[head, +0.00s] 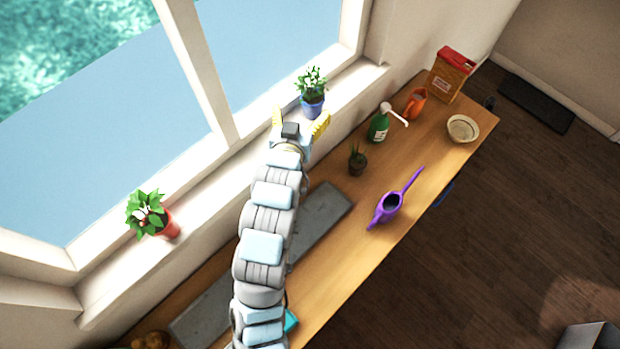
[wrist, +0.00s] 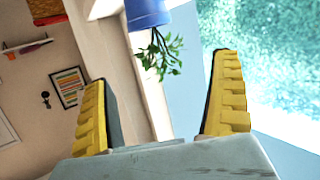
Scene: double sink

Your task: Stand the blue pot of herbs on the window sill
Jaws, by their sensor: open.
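The blue pot of herbs (head: 312,108) stands upright at the right part of the window sill (head: 345,92). My gripper (head: 301,113) is open beside it, with yellow fingers spread and nothing between them. In the wrist view the blue pot (wrist: 147,13) appears upside down at the top edge, partly cut off, with its leaves hanging below. It lies beyond the open fingertips of my gripper (wrist: 162,68), and I see no finger touching it. In the head view the right finger is close to the pot's base.
A red pot with a plant (head: 168,224) stands on the sill at left. On the wooden counter (head: 340,262) are a green soap bottle (head: 379,126), a small dark plant pot (head: 357,163), a purple watering can (head: 391,204), an orange jug (head: 416,102), a box (head: 449,78) and a bowl (head: 462,128).

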